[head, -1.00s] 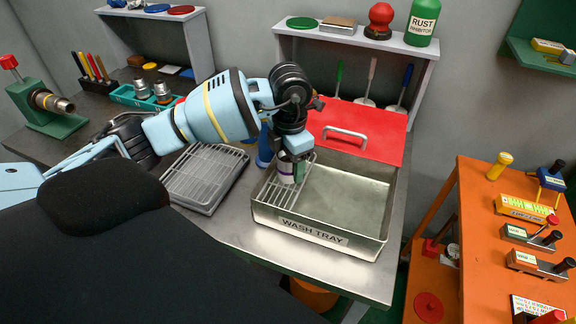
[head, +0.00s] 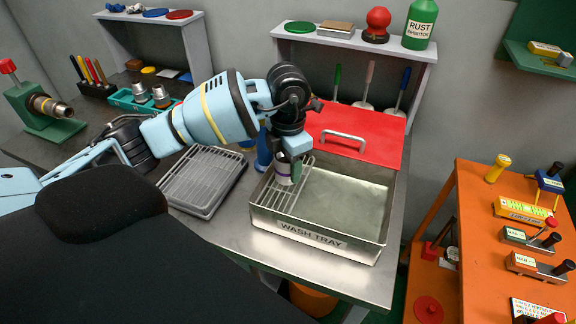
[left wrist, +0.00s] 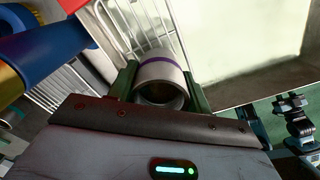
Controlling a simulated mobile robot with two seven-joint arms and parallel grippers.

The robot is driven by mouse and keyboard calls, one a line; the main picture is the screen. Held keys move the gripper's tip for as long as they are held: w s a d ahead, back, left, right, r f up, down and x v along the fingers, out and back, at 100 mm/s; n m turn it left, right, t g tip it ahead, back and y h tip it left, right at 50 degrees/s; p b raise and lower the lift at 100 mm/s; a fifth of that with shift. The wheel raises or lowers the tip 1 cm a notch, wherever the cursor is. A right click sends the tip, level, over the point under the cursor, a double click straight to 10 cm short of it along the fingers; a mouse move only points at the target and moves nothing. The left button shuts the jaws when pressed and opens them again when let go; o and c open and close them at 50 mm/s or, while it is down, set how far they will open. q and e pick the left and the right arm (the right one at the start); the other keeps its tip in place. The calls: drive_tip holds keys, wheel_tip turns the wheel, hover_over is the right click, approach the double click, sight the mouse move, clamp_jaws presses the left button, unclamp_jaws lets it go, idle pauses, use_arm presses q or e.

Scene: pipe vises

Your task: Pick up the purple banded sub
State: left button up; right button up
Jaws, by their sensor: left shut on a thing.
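The purple banded sub (left wrist: 160,70) is a short, hollow, light metal cylinder with a purple band near its far end. In the left wrist view it sits between the two green fingers of my left gripper (left wrist: 160,88), which are shut on it. In the head view the sub (head: 284,174) shows below my left gripper (head: 288,166), over the wire rack (head: 283,197) at the left of the wash tray (head: 315,238). I cannot tell whether it touches the rack.
A red lid (head: 355,140) with a handle lies behind the tray. An orange cart (head: 480,230) stands at the right. The tray's right part is empty.

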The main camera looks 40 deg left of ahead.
use_arm(q)
wheel_tip(320, 180, up, 3)
drive_tip(key=shift+w+f, duration=0.1)
drive_tip(key=shift+f, duration=0.1)
drive_tip(key=s+d, duration=0.2)
drive_tip(key=s, duration=0.6)
drive_tip(key=s+d+r, duration=0.1)
drive_tip(key=s+d, duration=0.1)
drive_tip(key=s, duration=0.5)
drive_tip(key=shift+s+r, duration=0.3)
drive_tip(key=shift+s, duration=0.05)
use_arm(e)
drive_tip(key=shift+s+f, duration=0.15)
drive_tip(key=shift+f, duration=0.1)
